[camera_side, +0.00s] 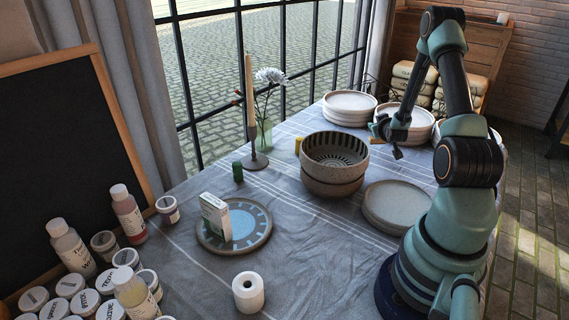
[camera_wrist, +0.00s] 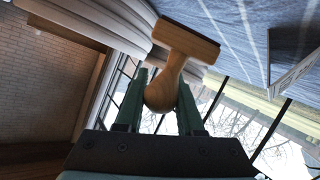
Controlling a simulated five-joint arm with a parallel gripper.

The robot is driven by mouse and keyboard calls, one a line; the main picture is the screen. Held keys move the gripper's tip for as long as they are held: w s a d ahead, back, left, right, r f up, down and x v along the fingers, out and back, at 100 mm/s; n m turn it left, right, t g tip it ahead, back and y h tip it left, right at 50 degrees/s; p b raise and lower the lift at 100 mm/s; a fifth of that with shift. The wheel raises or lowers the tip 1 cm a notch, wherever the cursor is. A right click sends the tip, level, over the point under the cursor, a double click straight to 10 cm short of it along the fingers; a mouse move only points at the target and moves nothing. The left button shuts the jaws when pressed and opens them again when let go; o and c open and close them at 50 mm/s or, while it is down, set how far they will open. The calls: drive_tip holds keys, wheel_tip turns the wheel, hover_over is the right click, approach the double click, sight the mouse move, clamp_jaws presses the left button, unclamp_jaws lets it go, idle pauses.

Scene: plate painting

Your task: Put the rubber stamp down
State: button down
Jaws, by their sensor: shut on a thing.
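The rubber stamp (camera_wrist: 185,45) shows in the wrist view, with a pale wooden block, a dark printing face and a rounded wooden handle. My gripper (camera_wrist: 160,100) is shut on the handle's round end, one teal finger on each side. In the side view, my gripper (camera_side: 378,127) is in the air just right of the stacked bowls, in front of the pale plate stacks. In the wrist view the stamp appears apart from the cloth.
Striped bowls (camera_side: 335,162) stand on the grey cloth. A blue-patterned plate (camera_side: 262,240) bears an upright white box (camera_side: 215,216). A candle (camera_side: 250,95), vase (camera_side: 264,135), white roll (camera_side: 248,292) and plate stack (camera_side: 397,205) stand around. Jars crowd the front left. Bare cloth lies front centre.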

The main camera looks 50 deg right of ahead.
drive_tip(key=shift+f, duration=1.8)
drive_tip(key=shift+f, duration=0.15)
drive_tip(key=c, duration=0.5)
unclamp_jaws()
drive_tip(key=shift+r, duration=0.25)
drive_tip(key=v, duration=1.2)
